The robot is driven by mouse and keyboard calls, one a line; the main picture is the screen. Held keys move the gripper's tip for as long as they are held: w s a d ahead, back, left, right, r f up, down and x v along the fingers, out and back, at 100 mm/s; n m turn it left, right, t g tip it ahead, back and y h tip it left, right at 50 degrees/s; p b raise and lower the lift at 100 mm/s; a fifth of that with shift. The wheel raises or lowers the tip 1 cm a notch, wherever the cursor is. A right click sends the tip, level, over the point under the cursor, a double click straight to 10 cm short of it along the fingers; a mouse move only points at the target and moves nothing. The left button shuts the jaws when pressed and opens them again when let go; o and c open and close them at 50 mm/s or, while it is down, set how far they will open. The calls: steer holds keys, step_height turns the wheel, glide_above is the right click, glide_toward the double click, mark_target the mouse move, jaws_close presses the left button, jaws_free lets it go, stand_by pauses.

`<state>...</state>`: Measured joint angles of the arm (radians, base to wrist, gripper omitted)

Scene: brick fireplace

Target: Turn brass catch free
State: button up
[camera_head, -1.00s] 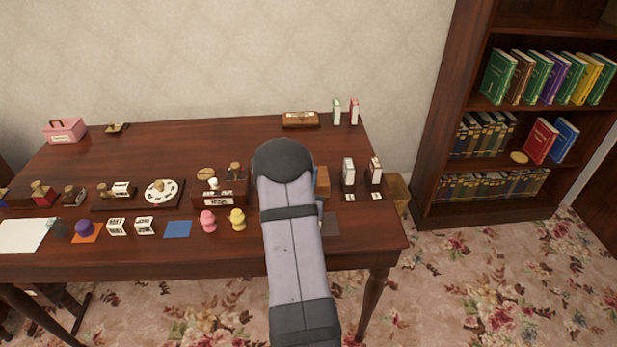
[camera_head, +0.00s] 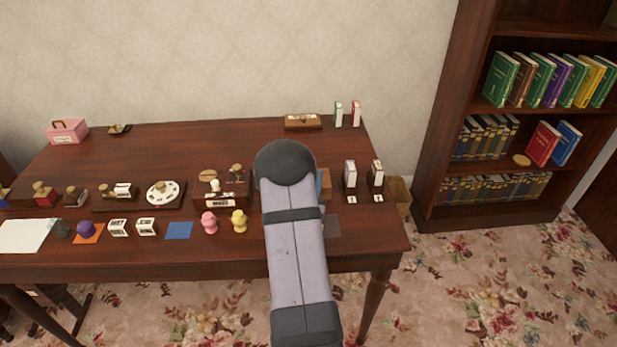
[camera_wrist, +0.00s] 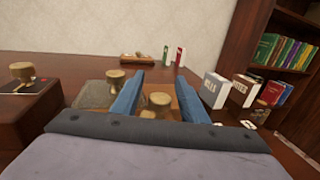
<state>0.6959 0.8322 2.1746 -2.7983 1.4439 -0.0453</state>
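My gripper (camera_wrist: 160,98) is open, its two blue fingers apart. A round brass-coloured knob (camera_wrist: 160,100) stands between the fingers in the wrist view, with a gap visible on each side. It appears to be on a wooden block, whose edge (camera_head: 326,184) shows right of my arm in the head view. A second brass-coloured knob (camera_wrist: 115,75) is just left of the left finger, on a greyish plate. I cannot tell by looks alone which knob is the catch. In the head view my arm hides the gripper's tips and the knob between them.
White upright boxes (camera_head: 350,174) stand right of the gripper, also in the wrist view (camera_wrist: 213,90). A wooden box with a knob (camera_head: 235,188) is left of my arm. A wooden tray (camera_head: 302,122) lies at the table's back. Pink and yellow figures (camera_head: 209,223) stand near the front edge.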

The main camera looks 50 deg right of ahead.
steer(key=shift+b+v, duration=0.55)
steer(key=shift+v, duration=2.8)
steer(key=shift+r, duration=0.1)
steer(key=shift+w+d+r+h, duration=0.1)
steer(key=shift+d+r+h, duration=0.1)
steer(key=shift+h, duration=0.1)
steer(key=r+g, duration=0.1)
steer(key=r+m+h+b, duration=0.1)
steer(key=w+d+r+g+h+b, duration=0.1)
steer(key=shift+d+r+m+g, duration=0.1)
steer(key=shift+r+m+g, duration=0.05)
steer(key=shift+m+g, duration=0.15)
steer(key=r+m+g+b, duration=0.3)
steer(key=g, duration=0.1)
steer(key=shift+w+a+r+h, duration=0.2)
steer(key=shift+a+r+h, duration=0.05)
steer(key=shift+a+h, duration=0.15)
steer(key=g, duration=0.1)
steer(key=a+m+g, duration=0.1)
steer(key=shift+a+r+m+g+y+b, duration=0.3)
steer(key=shift+r+y+b, duration=0.05)
steer(key=shift+y+b, duration=0.05)
steer(key=shift+f, duration=0.1)
